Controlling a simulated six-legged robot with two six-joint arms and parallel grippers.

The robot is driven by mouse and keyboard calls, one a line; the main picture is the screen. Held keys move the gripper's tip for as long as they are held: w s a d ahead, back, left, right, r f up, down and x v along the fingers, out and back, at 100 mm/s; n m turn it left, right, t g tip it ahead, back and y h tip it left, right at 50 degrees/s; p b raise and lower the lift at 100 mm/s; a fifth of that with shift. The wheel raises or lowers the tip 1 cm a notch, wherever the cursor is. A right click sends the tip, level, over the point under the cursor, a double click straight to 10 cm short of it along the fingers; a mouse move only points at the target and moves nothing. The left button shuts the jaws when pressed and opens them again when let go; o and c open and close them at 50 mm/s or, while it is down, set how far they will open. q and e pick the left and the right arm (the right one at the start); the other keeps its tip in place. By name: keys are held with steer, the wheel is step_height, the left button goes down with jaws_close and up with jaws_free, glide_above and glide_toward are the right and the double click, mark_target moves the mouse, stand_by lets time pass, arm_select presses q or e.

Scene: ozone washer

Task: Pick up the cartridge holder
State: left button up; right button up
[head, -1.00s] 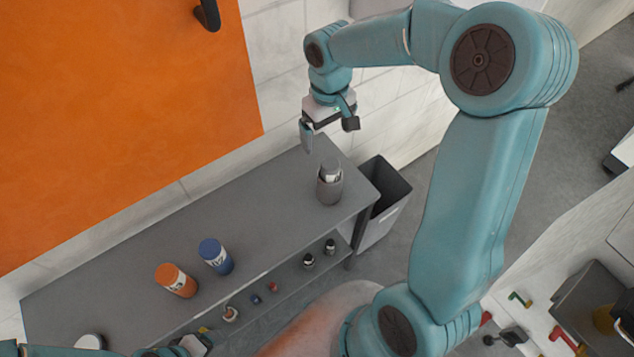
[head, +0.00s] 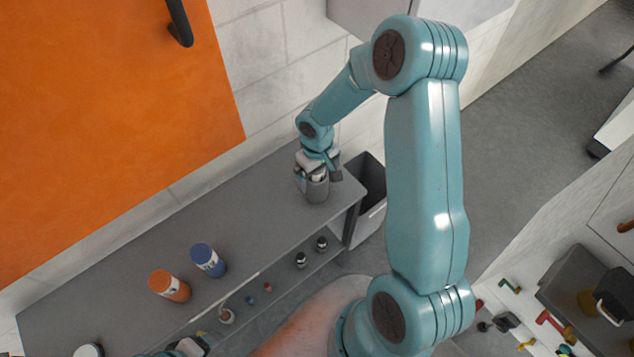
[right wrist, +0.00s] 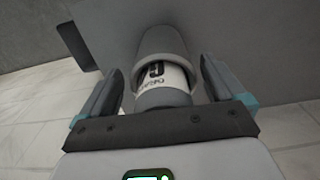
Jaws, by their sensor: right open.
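The cartridge holder (head: 317,190) is a grey cylinder with a white labelled cartridge in it. It stands upright near the right end of the grey shelf. My right gripper (head: 316,180) is over it from above, open, with a finger on each side. In the right wrist view the holder (right wrist: 163,55) lies between the two open fingers of my right gripper (right wrist: 160,90), with gaps visible on both sides. My left gripper (head: 190,346) is partly in view at the bottom edge; its fingers are not clear.
An orange canister (head: 169,286) and a blue canister (head: 208,260) stand on the grey shelf (head: 130,262) to the left. Small bottles (head: 310,252) stand on a lower ledge. A dark bin (head: 366,185) is beside the shelf's right end. The wall is close behind.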

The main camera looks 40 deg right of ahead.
steer(key=shift+s+a, duration=0.1)
steer(key=shift+a, duration=0.05)
steer(key=shift+w+f, duration=0.1)
steer(key=shift+w, duration=0.15)
steer(key=c, duration=0.7)
steer(key=shift+s, duration=0.15)
steer(key=c, duration=0.8)
steer(key=shift+r, duration=0.2)
